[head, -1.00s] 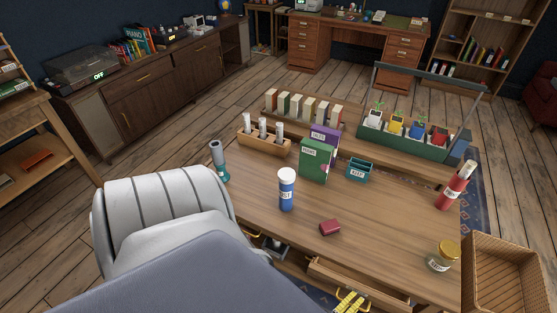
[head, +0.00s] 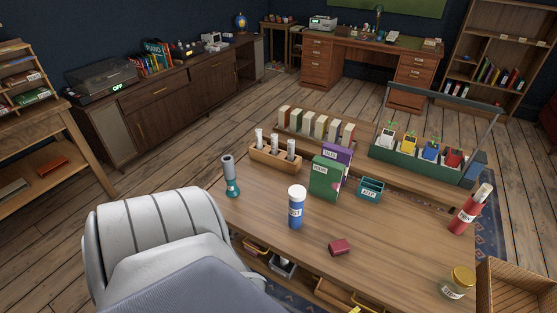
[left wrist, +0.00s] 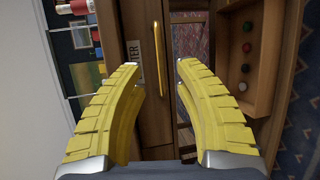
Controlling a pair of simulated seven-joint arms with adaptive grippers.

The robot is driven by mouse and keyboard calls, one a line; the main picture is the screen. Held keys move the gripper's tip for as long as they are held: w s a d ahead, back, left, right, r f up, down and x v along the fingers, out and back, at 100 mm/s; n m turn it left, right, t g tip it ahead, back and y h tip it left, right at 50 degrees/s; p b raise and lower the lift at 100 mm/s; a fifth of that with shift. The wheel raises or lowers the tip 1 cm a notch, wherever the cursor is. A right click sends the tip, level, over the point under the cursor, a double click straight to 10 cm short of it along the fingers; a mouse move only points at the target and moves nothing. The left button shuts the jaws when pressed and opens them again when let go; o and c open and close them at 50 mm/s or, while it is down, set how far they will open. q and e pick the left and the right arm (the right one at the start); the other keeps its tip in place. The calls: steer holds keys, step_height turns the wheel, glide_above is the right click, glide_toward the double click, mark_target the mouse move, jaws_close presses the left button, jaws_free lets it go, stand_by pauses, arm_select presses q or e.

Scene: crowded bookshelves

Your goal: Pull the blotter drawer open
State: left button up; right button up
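In the left wrist view, the blotter drawer's wooden front (left wrist: 150,122) runs upright, with a partly visible label (left wrist: 135,50) ending in "TTER". Its long brass handle (left wrist: 159,55) lies beyond and between the yellow fingers of my left gripper (left wrist: 160,76). The fingers are spread wide, with nothing between the tips. I cannot tell how far out this drawer stands. In the head view, only a little of the yellow fingers shows at the bottom edge, beside the desk's front drawers. My right gripper is not in view.
The desk top (head: 395,260) carries a blue bottle (head: 296,210), green box (head: 325,178), dark red block (head: 339,247) and jar (head: 459,282). A drawer holding a grey item (head: 282,266) shows under the front edge. A wooden compartment with coloured round pieces (left wrist: 247,48) lies right in the wrist view.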

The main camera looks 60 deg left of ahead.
arm_select(q)
steer(key=s+r, duration=0.2)
steer(key=s, duration=0.9)
steer(key=s+d+f+m+g+h, duration=0.2)
steer(key=s+f+m, duration=0.2)
steer(key=f+m, duration=0.25)
steer(key=s+d+f+m+g+h, duration=0.2)
steer(key=s+f+m+g, duration=0.15)
steer(key=f+m, duration=0.3)
steer(key=s+a+f+m+g+y, duration=0.1)
steer(key=s+a+f+m+g, duration=0.4)
steer(key=s+f, duration=0.8)
steer(key=shift+s+a+f+m, duration=0.3)
steer(key=shift+a+f+m, duration=0.45)
steer(key=shift+a+m, duration=0.35)
steer(key=shift+a+g, duration=0.1)
steer(key=shift+g, duration=0.15)
